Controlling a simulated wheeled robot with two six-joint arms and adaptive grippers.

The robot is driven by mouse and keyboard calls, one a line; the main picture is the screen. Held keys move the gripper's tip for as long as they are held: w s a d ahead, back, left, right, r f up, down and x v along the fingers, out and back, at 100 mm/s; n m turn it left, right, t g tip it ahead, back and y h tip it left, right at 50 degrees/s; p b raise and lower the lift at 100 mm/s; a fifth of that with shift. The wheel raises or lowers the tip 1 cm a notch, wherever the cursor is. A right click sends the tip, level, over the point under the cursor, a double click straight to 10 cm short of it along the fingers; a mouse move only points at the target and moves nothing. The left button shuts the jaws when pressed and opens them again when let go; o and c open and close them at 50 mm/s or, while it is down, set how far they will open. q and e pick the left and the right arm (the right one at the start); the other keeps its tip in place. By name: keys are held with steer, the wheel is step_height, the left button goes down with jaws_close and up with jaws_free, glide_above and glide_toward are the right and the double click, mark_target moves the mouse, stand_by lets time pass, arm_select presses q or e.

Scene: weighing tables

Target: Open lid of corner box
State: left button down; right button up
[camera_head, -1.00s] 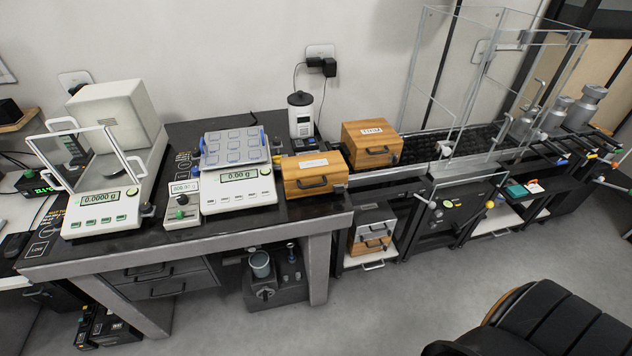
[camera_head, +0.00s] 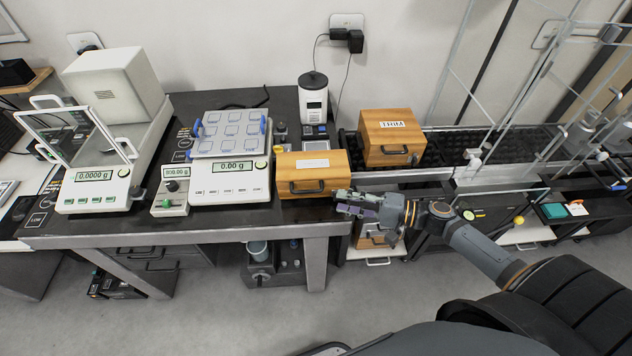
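A wooden box with a dark front handle and a blank-looking pale label (camera_head: 313,173) sits at the right front corner of the dark weighing table, its lid down. A second wooden box with a labelled lid (camera_head: 391,137) stands behind it to the right, also closed, with a dark handle on its front. I cannot tell from the view alone which is the corner box. My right gripper (camera_head: 338,203) is just right of and in front of the nearer box, pointing left, with nothing seen in it. Its finger gap is unclear. My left gripper is not in view.
A white-and-black device (camera_head: 313,100) stands behind. Clear glass-like panels rise over the dark bench at right.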

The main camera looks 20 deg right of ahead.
mark_target(309, 191)
steer(key=x, duration=0.3)
steer(key=r+x, duration=0.1)
steer(key=x, duration=0.6)
steer(key=shift+w+d+r+p, duration=0.1)
steer(key=shift+w+r+p, duration=0.1)
steer(key=shift+p, duration=0.2)
steer(key=shift+w+a+f, duration=0.1)
steer(key=shift+w+a, duration=0.05)
steer(key=shift+a, duration=0.15)
jaws_close()
